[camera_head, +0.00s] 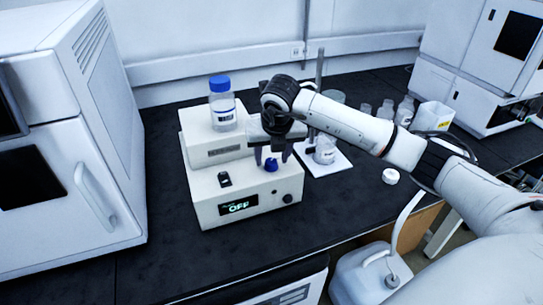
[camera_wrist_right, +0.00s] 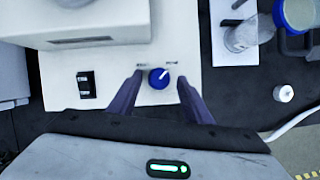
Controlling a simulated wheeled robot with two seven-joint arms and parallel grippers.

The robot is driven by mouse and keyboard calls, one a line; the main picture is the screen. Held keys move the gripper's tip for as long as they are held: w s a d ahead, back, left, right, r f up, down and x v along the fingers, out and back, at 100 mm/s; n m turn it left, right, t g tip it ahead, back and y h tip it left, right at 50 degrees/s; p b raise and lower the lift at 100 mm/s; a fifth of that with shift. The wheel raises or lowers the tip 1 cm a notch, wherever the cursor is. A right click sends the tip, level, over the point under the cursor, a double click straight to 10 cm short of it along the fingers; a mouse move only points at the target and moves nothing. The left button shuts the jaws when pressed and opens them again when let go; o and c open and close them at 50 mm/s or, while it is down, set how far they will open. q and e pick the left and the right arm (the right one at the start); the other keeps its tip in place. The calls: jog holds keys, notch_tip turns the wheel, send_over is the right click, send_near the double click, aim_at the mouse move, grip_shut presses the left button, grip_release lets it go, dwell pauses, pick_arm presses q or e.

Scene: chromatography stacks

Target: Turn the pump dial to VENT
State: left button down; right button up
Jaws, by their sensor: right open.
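The white pump (camera_head: 212,200) stands on the black bench, and its front display (camera_head: 238,206) reads OFF. The blue dial (camera_head: 271,165) is on its top face; in the wrist view the dial (camera_wrist_right: 158,78) has a white pointer aimed up and to the right. Two small labels sit above the dial there, too small to read. My right gripper (camera_head: 272,156) is open over the dial. In the wrist view its fingers (camera_wrist_right: 160,82) stand on either side of the dial with gaps. I cannot tell its exact height. My left gripper is in neither view.
A blue-capped bottle (camera_head: 222,105) stands on the pump's raised back. A black rocker switch (camera_wrist_right: 86,84) is left of the dial. A stand with a flask (camera_head: 325,150) is close on the right. A large white instrument (camera_head: 110,130) stands left.

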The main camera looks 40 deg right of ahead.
jog(key=shift+w+f, duration=0.2)
jog(key=shift+f, duration=0.4)
jog(key=c, duration=1.1)
jog(key=shift+o, duration=0.2)
jog(key=shift+d, duration=0.1)
